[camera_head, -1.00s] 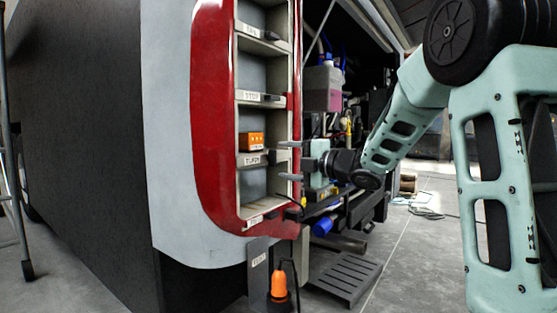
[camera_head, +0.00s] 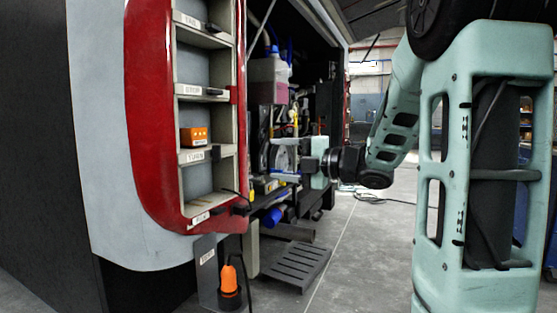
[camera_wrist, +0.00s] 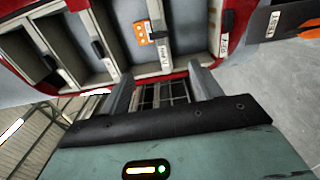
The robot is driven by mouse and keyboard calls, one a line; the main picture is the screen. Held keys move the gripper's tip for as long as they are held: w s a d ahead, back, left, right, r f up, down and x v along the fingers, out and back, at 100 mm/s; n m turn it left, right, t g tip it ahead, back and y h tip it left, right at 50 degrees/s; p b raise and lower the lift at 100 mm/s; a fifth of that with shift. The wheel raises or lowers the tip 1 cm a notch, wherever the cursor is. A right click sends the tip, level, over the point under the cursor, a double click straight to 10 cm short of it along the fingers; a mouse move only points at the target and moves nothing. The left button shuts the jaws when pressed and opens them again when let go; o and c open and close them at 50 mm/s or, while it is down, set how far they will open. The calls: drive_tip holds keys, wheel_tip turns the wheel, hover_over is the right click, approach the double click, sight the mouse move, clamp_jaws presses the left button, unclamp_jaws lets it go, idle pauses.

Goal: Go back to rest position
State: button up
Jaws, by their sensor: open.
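My gripper (camera_head: 287,162) is in front of the coach's open rear, right of the red-framed shelf column (camera_head: 142,120). Its jaws are open, with nothing between them, and it is apart from the shelves. In the wrist view my gripper (camera_wrist: 160,90) shows two grey fingers spread apart, pointing toward the shelves. An orange block (camera_head: 194,136) stands on a labelled shelf of the column. The orange block also shows in the wrist view (camera_wrist: 142,33), beyond the fingers.
A slotted grey step (camera_head: 296,265) lies on the floor below. An orange-topped tool (camera_head: 229,280) stands by a bracket under the column. A tank with pink fluid (camera_head: 268,82) sits inside the bay. The floor (camera_head: 365,260) is clear to the right.

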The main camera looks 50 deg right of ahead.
idle(0.3)
drive_tip(key=w+a+f+m+h, duration=0.2)
drive_tip(key=w+a+f+m, duration=0.15)
drive_tip(key=w+a, duration=0.25)
drive_tip(key=s+a+f+m+g+h, duration=0.1)
drive_tip(key=a+f+m+g, duration=0.3)
drive_tip(key=a+f, duration=0.3)
drive_tip(key=s+a+f+m+g+h, duration=0.1)
drive_tip(key=s+a+f+m+g, duration=0.2)
drive_tip(key=a, duration=0.7)
drive_tip(key=s+a+f+m+g+h, duration=0.1)
drive_tip(key=s+a+f+g, duration=0.25)
drive_tip(key=s, duration=0.45)
drive_tip(key=s+a+f+m+g, duration=0.2)
drive_tip(key=s+a+f+g, duration=0.15)
drive_tip(key=s, duration=0.45)
drive_tip(key=s+a+f+m+g+h, duration=0.1)
drive_tip(key=s+a+f+g, duration=0.3)
drive_tip(key=s, duration=0.5)
wheel_tip(320, 180, up, 28)
drive_tip(key=w+t+p, duration=0.1)
drive_tip(key=p, duration=2.6)
drive_tip(key=shift+w+a+f, duration=0.15)
drive_tip(key=shift+a+f, duration=0.05)
drive_tip(key=shift+a, duration=0.15)
